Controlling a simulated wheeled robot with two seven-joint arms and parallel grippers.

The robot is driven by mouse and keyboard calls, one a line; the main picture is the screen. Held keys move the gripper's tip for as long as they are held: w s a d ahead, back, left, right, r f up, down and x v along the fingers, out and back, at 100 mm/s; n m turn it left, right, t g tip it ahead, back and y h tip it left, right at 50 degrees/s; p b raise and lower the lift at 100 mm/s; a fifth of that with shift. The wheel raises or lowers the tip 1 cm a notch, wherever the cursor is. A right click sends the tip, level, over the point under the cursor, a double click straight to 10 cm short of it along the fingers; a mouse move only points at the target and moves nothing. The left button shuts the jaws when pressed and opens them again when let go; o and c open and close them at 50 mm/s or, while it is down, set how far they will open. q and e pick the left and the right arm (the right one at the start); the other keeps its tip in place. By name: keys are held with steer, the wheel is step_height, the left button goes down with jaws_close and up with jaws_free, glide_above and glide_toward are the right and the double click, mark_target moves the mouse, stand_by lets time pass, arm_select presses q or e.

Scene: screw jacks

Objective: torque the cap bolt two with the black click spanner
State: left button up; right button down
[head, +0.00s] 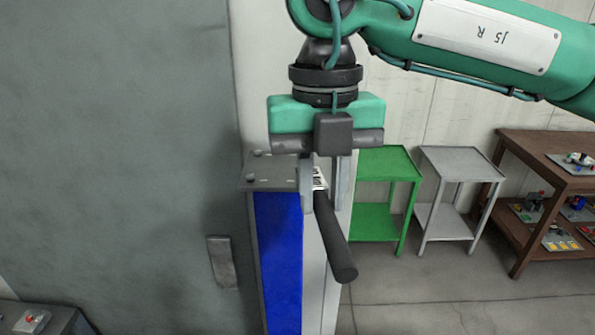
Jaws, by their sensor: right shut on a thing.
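The black click spanner (336,245) shows as a dark round bar, tilted, its near end low and toward me. My right gripper (322,206) points down and is shut on the spanner near its far end. The spanner's head is hidden behind the fingers. Just left of the fingers is a grey top plate (280,171) with small bolt-like heads (256,153) on it. I cannot tell which one is cap bolt two, or whether the spanner touches any of them. My left gripper is not in view.
Below the plate stands a post with a blue face (280,260). A large grey panel (120,120) fills the left. A green stand (388,165), a grey stand (460,165) and a brown shelf (535,165) with small parts stand behind right. The floor at lower right is clear.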

steer(key=w+d+n+b, duration=0.2)
steer(key=w+d+n, duration=0.1)
steer(key=d+n, duration=0.3)
steer(key=shift+d+n, duration=0.15)
steer(key=shift+n, duration=0.35)
stand_by(0.3)
steer(key=shift+f+b, duration=0.75)
steer(key=shift+b, duration=0.15)
stand_by(0.4)
